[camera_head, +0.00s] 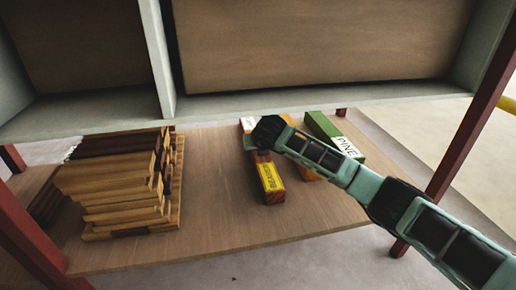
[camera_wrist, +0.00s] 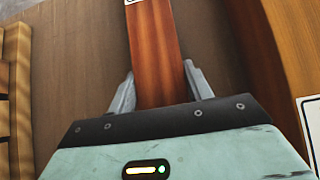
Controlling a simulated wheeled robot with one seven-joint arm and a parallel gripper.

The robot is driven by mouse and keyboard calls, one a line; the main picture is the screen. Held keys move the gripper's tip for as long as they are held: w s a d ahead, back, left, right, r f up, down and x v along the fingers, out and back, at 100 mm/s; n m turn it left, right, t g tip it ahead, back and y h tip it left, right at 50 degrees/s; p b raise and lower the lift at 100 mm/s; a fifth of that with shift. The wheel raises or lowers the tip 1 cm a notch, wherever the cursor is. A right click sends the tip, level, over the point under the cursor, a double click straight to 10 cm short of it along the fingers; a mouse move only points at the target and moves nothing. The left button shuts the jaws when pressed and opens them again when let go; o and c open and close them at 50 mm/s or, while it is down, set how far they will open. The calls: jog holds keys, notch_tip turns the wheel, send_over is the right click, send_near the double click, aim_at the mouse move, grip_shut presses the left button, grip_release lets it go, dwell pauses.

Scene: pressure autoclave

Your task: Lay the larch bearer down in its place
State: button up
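A reddish-brown bearer (camera_head: 273,195) with a yellow label lies lengthwise at the middle of the wooden shelf board. The label's lettering is too small to read surely, so I cannot confirm it is larch. My gripper (camera_wrist: 160,82) has a finger against each side of this bearer, which also shows in the wrist view (camera_wrist: 155,45). In the head view my gripper (camera_head: 262,145) covers part of the bearer, and its far end shows white. I cannot tell whether the bearer rests on the board or is slightly raised.
A stack of wooden slats (camera_head: 112,188) stands at the left. Right of the bearer are an orange-brown block (camera_head: 306,174), partly behind my arm, and a green block (camera_head: 322,128) marked PINE. A grey-green cabinet edge (camera_head: 300,98) hangs above. Board between stack and bearer is clear.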

jog(key=o, duration=0.4)
jog(key=p+v, duration=0.7)
jog(key=v, duration=0.4)
jog(key=shift+r+p, duration=0.2)
jog(key=shift+p, duration=0.2)
jog(key=shift+s+d+r, duration=0.1)
jog(key=shift+s+r, duration=0.05)
jog(key=shift+s, duration=0.25)
